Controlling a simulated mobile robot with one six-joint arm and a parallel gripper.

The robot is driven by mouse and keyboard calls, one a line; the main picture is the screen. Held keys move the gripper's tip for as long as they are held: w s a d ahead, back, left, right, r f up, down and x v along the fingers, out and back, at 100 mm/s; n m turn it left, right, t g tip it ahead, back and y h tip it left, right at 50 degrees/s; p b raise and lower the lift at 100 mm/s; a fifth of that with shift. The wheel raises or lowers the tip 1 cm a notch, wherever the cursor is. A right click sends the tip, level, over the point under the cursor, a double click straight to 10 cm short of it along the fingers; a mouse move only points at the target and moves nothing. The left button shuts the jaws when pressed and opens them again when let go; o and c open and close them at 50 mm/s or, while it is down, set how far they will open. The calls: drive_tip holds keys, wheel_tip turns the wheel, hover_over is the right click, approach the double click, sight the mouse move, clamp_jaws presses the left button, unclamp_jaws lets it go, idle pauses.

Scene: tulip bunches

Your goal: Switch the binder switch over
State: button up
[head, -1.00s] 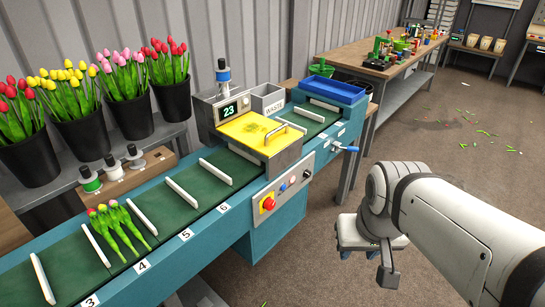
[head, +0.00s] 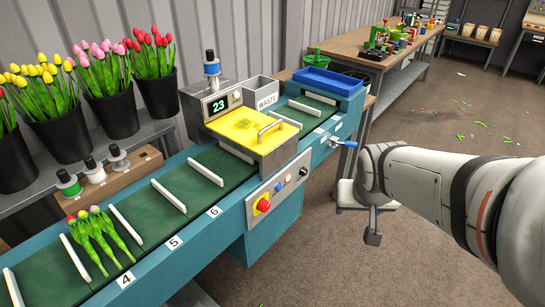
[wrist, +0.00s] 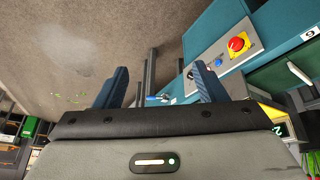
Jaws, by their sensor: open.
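The binder (head: 245,125) is a grey machine with a yellow lid over the green conveyor. Its control panel (head: 277,192) on the blue front carries a red stop button (head: 263,205) on yellow, and small dark and light controls to its right. I cannot tell which way the switch points. The panel also shows in the wrist view (wrist: 222,62), beyond and right of the fingers. My gripper (wrist: 162,84) is open and empty, apart from the panel. In the head view my arm's end hangs over the floor, right of the panel.
A blue-handled crank (head: 345,143) sticks out of the conveyor's front, near my arm. A tulip bunch (head: 97,238) lies on the belt by label 4. A blue tray (head: 325,84) and a grey waste bin (head: 262,92) sit by the binder. The floor beside the machine is open.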

drive_tip(key=w+a+f+t+y+b, duration=0.1)
drive_tip(key=w+a+f+t+b, duration=0.15)
drive_tip(key=w+f, duration=0.6)
drive_tip(key=w+a+f+t+y+b, duration=0.15)
drive_tip(key=w+f+t+b, duration=0.35)
drive_tip(key=w, duration=0.7)
drive_tip(key=g+y+b, duration=0.2)
drive_tip(key=y+b, duration=0.5)
drive_tip(key=y, duration=0.6)
approach(266, 208)
drive_tip(key=a, duration=0.1)
drive_tip(key=shift+t, duration=0.25)
drive_tip(key=x, duration=0.8)
drive_tip(key=shift+w+d+f, duration=0.1)
drive_tip(key=shift+w+d, duration=0.05)
drive_tip(key=shift+w, duration=0.2)
drive_tip(key=shift+c, duration=0.6)
drive_tip(key=c, duration=0.9)
